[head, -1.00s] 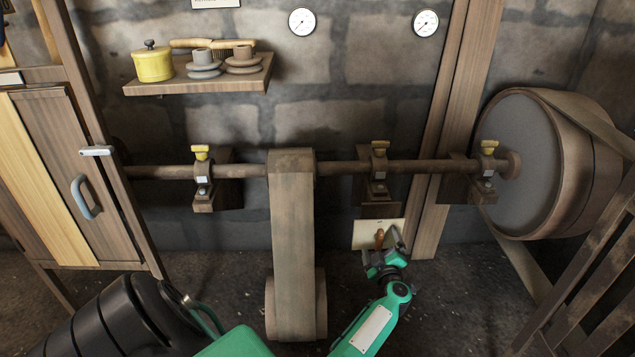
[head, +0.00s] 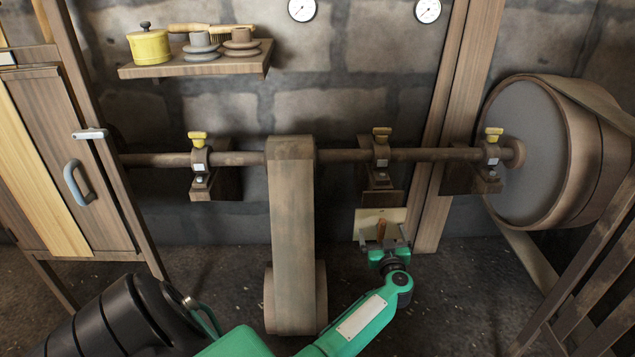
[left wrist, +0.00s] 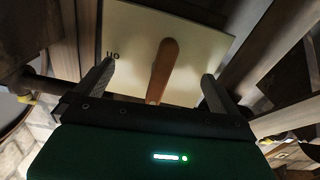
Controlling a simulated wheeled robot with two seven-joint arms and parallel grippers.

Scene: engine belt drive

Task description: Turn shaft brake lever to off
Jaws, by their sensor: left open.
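The shaft brake lever (head: 381,230) is a short orange-brown handle on a cream plate (head: 367,219), low on the wall below the shaft. In the left wrist view the lever (left wrist: 164,70) stands out from the plate (left wrist: 130,25), and an upside-down "on" label is visible at the left. No "off" label is visible. My left gripper (head: 384,243) is open just in front of the plate. Its two fingers lie on either side of the lever, apart from it, with a wider gap on the left in the wrist view. My right gripper is not in view.
A horizontal shaft (head: 340,156) runs above on brackets with yellow-topped fittings. A wide belt (head: 291,230) hangs left of my arm. A large drum (head: 525,155) and slatted wooden rails (head: 590,290) stand at the right. The floor around my gripper is clear.

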